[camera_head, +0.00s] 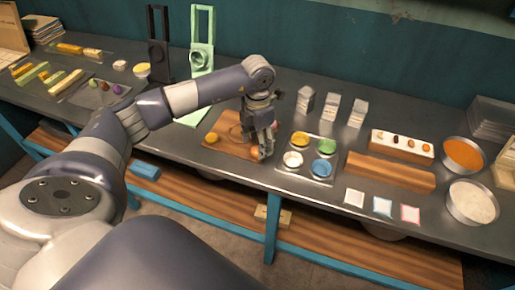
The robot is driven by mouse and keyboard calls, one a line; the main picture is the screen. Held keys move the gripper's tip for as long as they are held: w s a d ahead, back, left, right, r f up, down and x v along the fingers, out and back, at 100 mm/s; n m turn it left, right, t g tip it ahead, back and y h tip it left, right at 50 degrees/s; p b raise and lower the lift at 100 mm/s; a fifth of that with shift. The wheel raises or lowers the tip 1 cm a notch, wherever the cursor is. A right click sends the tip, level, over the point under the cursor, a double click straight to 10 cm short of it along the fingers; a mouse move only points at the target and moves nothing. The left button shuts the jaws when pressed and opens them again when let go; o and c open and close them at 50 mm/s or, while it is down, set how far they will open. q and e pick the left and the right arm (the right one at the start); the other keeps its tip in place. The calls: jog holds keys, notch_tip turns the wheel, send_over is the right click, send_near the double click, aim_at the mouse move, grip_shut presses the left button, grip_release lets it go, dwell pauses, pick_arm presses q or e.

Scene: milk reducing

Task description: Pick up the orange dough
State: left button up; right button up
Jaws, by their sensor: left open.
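A wooden board (232,121) lies near the table's front edge. My left gripper (262,150) points down over its right end, with the jaws open. A small orange-brown lump (254,153), which looks like the orange dough, sits at the fingertips and is partly hidden by them. I cannot tell whether the fingers touch it. A yellow-orange lump (211,138) lies at the board's left end, clear of the gripper. My right gripper is out of view.
A tray (308,179) with yellow, green, white and blue dishes stands close right of the gripper. Farther right are a wooden block (388,173), an orange-filled bowl (463,155) and a pale-filled bowl (471,203). A pale green stand (201,60) rises behind my left arm.

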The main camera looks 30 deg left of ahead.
aim_at(257, 149)
pick_arm(q)
jog(key=shift+f, duration=1.3)
jog(key=c, duration=1)
jog(key=shift+o, duration=0.2)
jog(key=shift+r, duration=0.2)
